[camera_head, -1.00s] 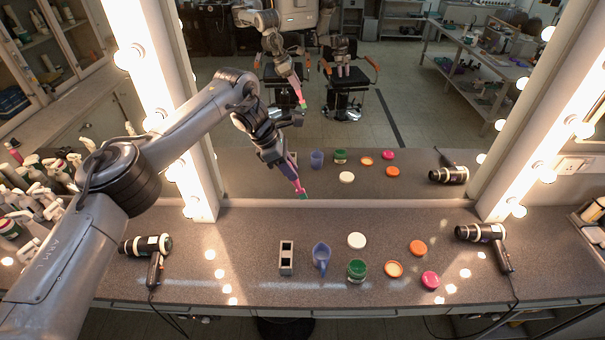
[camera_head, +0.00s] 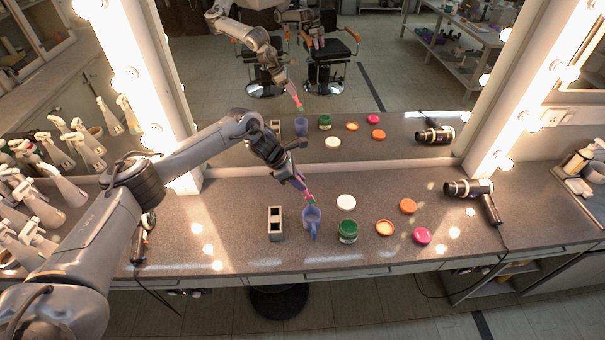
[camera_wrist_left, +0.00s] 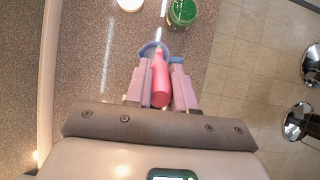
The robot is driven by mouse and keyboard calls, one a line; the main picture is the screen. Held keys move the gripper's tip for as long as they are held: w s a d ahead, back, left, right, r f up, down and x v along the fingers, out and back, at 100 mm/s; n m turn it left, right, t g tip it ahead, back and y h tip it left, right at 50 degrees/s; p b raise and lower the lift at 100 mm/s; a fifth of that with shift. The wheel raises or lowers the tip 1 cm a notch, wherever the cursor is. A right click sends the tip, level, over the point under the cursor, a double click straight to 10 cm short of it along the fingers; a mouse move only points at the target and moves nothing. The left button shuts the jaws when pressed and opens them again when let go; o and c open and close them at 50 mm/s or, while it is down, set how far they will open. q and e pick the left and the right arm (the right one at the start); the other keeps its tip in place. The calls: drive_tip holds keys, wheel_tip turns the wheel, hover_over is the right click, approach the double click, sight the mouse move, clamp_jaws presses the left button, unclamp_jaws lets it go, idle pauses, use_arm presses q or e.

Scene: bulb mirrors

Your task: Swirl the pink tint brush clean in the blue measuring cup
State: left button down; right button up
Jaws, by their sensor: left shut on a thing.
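My left gripper (camera_head: 296,179) is shut on the pink tint brush (camera_head: 306,190), which points down and to the right. Its green-coated tip (camera_head: 310,201) is at the mouth of the blue measuring cup (camera_head: 312,218); I cannot tell whether it is above the rim or just inside. The cup stands upright on the counter, its handle toward the front. In the left wrist view the pink brush handle (camera_wrist_left: 160,82) lies between the gripper's fingers (camera_wrist_left: 160,88), with the cup's rim (camera_wrist_left: 148,48) just beyond, partly hidden. My right gripper is not directly in view.
A grey two-slot holder (camera_head: 276,224) stands left of the cup. A jar of green tint (camera_head: 347,231) stands close to its right. The mirror rises behind.

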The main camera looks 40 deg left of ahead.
use_arm(q)
wheel_tip(320, 180, down, 12)
drive_tip(key=b, duration=0.8)
drive_tip(key=shift+r+b, duration=0.2)
drive_tip(key=shift+b, duration=0.15)
drive_tip(key=shift+d, duration=0.1)
idle(0.6)
drive_tip(key=shift+w+d, duration=0.1)
drive_tip(key=shift+w, duration=0.05)
